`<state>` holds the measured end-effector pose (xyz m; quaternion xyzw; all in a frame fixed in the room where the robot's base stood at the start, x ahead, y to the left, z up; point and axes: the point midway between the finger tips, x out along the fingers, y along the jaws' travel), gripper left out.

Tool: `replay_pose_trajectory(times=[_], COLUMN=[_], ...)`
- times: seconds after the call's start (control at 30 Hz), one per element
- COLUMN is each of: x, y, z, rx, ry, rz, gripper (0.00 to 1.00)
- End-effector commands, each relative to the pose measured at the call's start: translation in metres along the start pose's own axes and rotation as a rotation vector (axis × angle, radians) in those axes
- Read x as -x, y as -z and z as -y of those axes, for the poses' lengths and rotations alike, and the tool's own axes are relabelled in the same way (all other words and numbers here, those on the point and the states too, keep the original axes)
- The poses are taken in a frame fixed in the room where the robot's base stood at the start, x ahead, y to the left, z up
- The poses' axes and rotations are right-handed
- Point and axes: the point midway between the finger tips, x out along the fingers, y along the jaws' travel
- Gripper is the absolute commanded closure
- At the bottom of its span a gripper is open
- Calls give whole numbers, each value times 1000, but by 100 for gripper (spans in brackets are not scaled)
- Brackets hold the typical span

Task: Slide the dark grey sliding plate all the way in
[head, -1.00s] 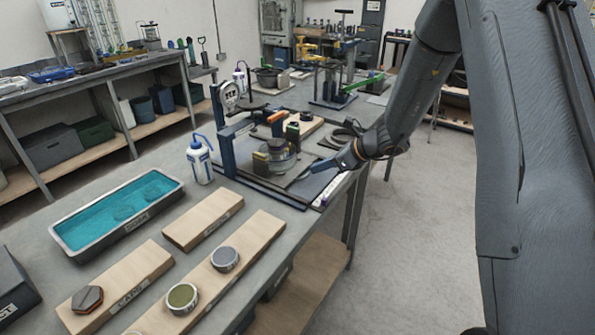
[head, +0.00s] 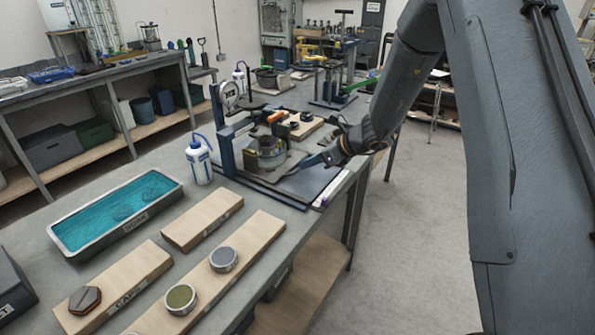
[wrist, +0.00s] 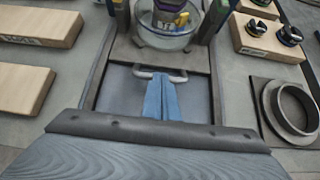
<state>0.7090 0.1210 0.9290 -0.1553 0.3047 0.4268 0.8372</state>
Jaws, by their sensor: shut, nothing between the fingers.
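The dark grey sliding plate (head: 274,173) lies in a low dark frame (head: 262,189) on the bench. It carries a round glass vessel (head: 267,153), which shows at the top of the wrist view (wrist: 165,22). In the wrist view the plate (wrist: 122,50) has a metal bow handle (wrist: 143,73) on its near edge. My gripper (wrist: 160,84) is shut and empty, its blue fingertips at the handle. Whether they touch is hard to tell. A bare blue-grey strip of the frame's bed shows between plate and near end. In the head view my gripper (head: 302,166) comes from the right.
A white squeeze bottle (head: 199,163) stands left of the frame. A tray of blue-green liquid (head: 62,241) and wooden blocks (head: 202,219) lie nearer. A dark ring (wrist: 291,108) sits right of the frame in the wrist view. The aisle right of the bench is clear.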

Motion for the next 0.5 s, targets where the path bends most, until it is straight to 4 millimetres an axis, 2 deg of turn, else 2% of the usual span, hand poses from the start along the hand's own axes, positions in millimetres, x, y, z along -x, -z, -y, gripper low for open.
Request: replay_pose_trajectory(times=[0.5], x=[-17], y=[-13], z=[0], rx=[1], ry=[0], rz=[-1], gripper=[100])
